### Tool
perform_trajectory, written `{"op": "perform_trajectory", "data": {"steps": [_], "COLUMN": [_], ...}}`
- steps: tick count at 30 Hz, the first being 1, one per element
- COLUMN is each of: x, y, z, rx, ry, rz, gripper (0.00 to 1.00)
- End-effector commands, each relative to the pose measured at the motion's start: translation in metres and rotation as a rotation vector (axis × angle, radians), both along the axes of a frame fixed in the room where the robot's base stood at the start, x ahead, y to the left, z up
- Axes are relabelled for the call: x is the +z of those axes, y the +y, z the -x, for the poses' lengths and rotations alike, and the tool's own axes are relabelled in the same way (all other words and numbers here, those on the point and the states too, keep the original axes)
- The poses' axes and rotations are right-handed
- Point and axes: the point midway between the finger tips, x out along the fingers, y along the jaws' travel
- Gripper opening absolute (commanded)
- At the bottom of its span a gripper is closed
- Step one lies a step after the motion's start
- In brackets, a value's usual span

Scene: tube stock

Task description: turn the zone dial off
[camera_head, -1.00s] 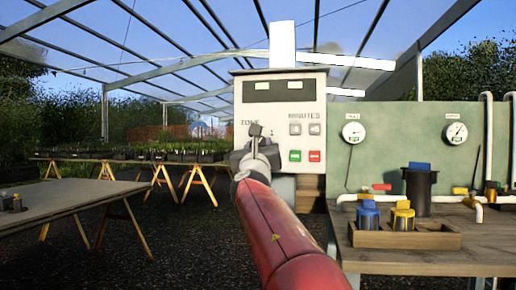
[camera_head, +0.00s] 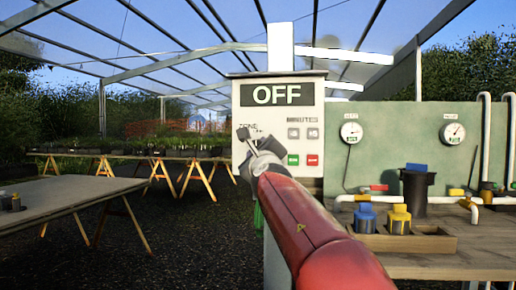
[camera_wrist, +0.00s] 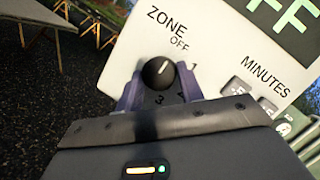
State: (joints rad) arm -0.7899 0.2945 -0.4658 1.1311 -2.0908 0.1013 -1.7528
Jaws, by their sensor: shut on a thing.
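The white controller box (camera_head: 308,160) stands upright at the centre of the head view, and its display (camera_head: 277,95) reads OFF. The black zone dial (camera_wrist: 158,72) shows in the wrist view, under the printed words ZONE and OFF. The white line on the dial points up toward the OFF mark. My gripper (camera_wrist: 159,92) has its two purple-grey fingers on either side of the dial and is shut on it. In the head view my gripper (camera_head: 255,142) hides the dial.
Right of the box, a workbench (camera_head: 415,266) carries a wooden tray (camera_head: 429,240) with blue- and yellow-capped items, a black canister (camera_head: 416,192) and white pipes. Two gauges sit on the green panel (camera_head: 390,124). A table (camera_head: 70,196) stands at the left.

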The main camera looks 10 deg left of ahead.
Motion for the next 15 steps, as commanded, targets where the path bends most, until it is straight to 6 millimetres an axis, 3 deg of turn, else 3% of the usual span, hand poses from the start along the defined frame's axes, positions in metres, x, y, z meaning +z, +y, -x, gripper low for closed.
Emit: {"op": "perform_trajectory", "data": {"steps": [13, 14, 15], "x": [-0.0007, -0.0007, -0.0007], "y": [0.0012, 0.0012, 0.0012], "z": [0.0002, 0.0002, 0.0002], "rx": [0.002, 0.002, 0.002], "ry": [0.002, 0.002, 0.002], "rz": [0.012, 0.012, 0.012], "gripper": [0.15, 0.40, 0.45]}}
